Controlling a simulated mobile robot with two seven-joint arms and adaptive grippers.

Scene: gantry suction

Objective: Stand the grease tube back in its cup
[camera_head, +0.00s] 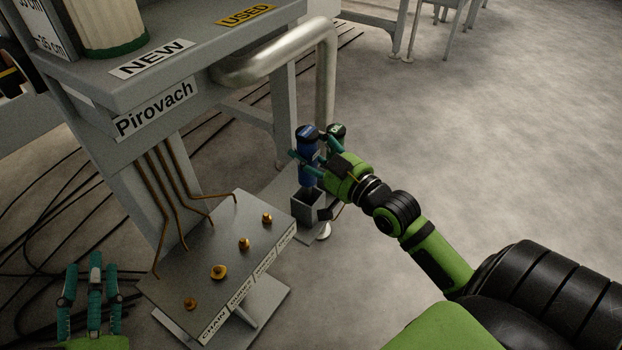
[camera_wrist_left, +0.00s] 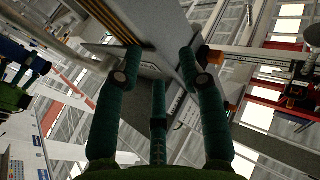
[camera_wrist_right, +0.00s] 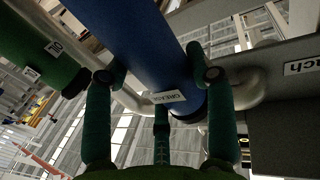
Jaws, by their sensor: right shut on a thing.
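The blue grease tube (camera_head: 307,172) is upright in the head view, with a dark blue cap on top. My right gripper (camera_head: 308,156) is shut around it from the right side. The square grey cup (camera_head: 308,208) is directly below the tube; I cannot tell whether the tube's lower end is just above its mouth or inside it. In the right wrist view the tube (camera_wrist_right: 135,40) lies between the fingers, with a GREASE label near its end. My left gripper (camera_head: 94,285) is open and empty at the lower left, its fingers also apart in the left wrist view (camera_wrist_left: 160,75).
A grey panel with brass fittings (camera_head: 190,262) is left of the cup. A metal pipe (camera_head: 326,80) rises behind. Floor at right is clear.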

